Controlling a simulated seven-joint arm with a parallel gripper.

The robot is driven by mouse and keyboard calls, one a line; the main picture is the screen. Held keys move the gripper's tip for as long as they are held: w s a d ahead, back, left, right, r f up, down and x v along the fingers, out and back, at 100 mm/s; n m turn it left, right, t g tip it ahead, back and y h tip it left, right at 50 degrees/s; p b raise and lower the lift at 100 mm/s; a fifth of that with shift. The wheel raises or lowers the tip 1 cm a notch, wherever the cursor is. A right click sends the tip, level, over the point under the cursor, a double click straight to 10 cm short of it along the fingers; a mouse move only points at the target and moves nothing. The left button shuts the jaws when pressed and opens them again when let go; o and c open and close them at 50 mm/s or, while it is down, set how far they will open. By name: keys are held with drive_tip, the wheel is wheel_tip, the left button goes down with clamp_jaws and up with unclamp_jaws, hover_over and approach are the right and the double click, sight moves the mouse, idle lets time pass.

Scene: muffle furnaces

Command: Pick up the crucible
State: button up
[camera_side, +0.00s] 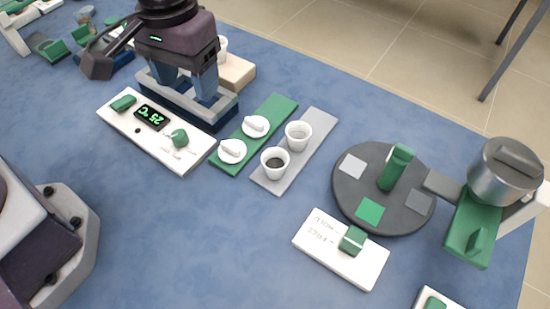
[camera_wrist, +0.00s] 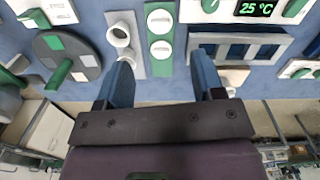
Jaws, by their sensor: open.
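Two white crucibles stand upright on a grey mat (camera_side: 265,184). The nearer crucible (camera_side: 274,170) has dark contents; the farther crucible (camera_side: 298,135) looks empty inside. They also show at the upper left of the wrist view, one (camera_wrist: 122,33) above the other (camera_wrist: 127,55). A third white cup (camera_side: 222,44) stands behind my gripper, partly hidden, by a beige block (camera_side: 236,72). My gripper (camera_side: 188,82) is open and empty, its blue fingers low by the slotted blue-grey rack, left of the two crucibles. In the wrist view its fingers (camera_wrist: 164,82) are wide apart.
A green mat (camera_side: 270,112) with two white knobbed lids (camera_side: 232,150) lies between the rack (camera_side: 215,115) and grey mat. A white control panel (camera_side: 165,150) reads 25 °C. A dark round turntable (camera_side: 400,222), balance-like green device (camera_side: 470,235) and labelled switch plate (camera_side: 330,255) stand right. Blue tabletop in front is clear.

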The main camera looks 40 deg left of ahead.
drive_tip(key=w+d+f+n, duration=0.3)
drive_tip(key=d+f+n, duration=0.2)
drive_tip(key=d+f, duration=0.3)
drive_tip(key=n, duration=0.7)
hover_over(275, 166)
drive_tip(key=s, duration=0.1)
drive_tip(key=f, duration=0.8)
drive_tip(key=shift+s+d, duration=0.15)
drive_tip(key=shift+d, duration=0.1)
drive_tip(key=shift+d+f, duration=0.15)
drive_tip(key=shift+f, duration=2.6)
drive_tip(key=shift+c, duration=0.2)
drive_tip(key=c, duration=0.6)
